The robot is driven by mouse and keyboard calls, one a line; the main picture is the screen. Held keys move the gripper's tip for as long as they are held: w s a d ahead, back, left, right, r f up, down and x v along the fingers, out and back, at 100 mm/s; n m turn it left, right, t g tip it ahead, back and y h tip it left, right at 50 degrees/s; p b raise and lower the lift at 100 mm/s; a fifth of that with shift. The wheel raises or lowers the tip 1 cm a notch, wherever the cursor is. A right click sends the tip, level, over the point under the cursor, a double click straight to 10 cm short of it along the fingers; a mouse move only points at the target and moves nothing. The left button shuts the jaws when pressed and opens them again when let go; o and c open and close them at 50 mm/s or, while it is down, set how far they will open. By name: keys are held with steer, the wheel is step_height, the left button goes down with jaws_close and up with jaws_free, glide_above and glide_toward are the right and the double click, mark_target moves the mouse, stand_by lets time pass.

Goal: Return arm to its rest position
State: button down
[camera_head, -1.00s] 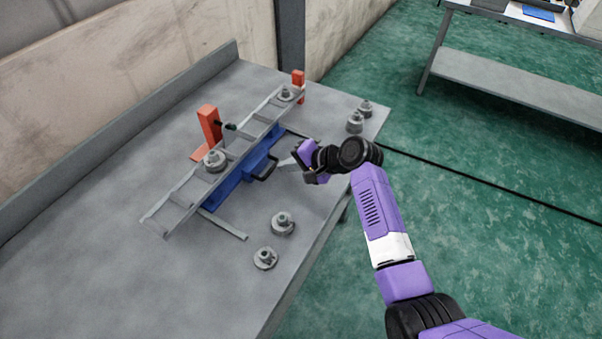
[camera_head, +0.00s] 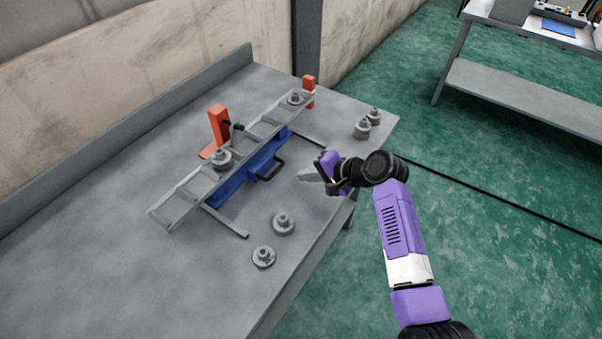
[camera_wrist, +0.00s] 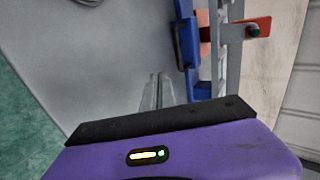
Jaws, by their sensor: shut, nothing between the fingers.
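My gripper (camera_head: 309,175) is at the end of my purple and black arm, over the right edge of the grey table. Its fingers point left toward the blue holder and are shut with nothing between them. In the wrist view its fingers (camera_wrist: 158,90) show close together above bare table. My arm stretches from the lower right, bent at the black wrist joint.
A grey ladder-like rail (camera_head: 190,191) lies over a blue holder (camera_head: 232,189) with a black handle. Orange brackets (camera_head: 219,125) stand behind it. Grey flanged parts (camera_head: 283,223) stand on the grey table (camera_head: 120,270). Open green floor (camera_head: 500,260) lies right.

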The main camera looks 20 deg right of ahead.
steer(key=v, duration=0.8)
steer(key=shift+d, duration=0.15)
steer(key=w+d+r+t+h, duration=0.3)
steer(key=w+d+r+t, duration=0.1)
steer(key=d, duration=0.1)
steer(key=s+d+n+t+h, duration=0.2)
steer(key=s+h, duration=0.2)
steer(key=s, duration=0.3)
steer(key=s+a+r+n, duration=0.1)
steer(key=s+a+n, duration=0.2)
steer(key=s, duration=1)
steer(key=s+a+r+n, duration=0.1)
steer(key=s+a, duration=0.3)
steer(key=s, duration=0.9)
steer(key=s+a+r+n, duration=0.1)
steer(key=s+a+n, duration=0.2)
steer(key=s, duration=0.9)
steer(key=shift+s+a+r+n+y, duration=0.25)
steer(key=shift+s+r+n+y, duration=0.15)
steer(key=shift+n, duration=0.4)
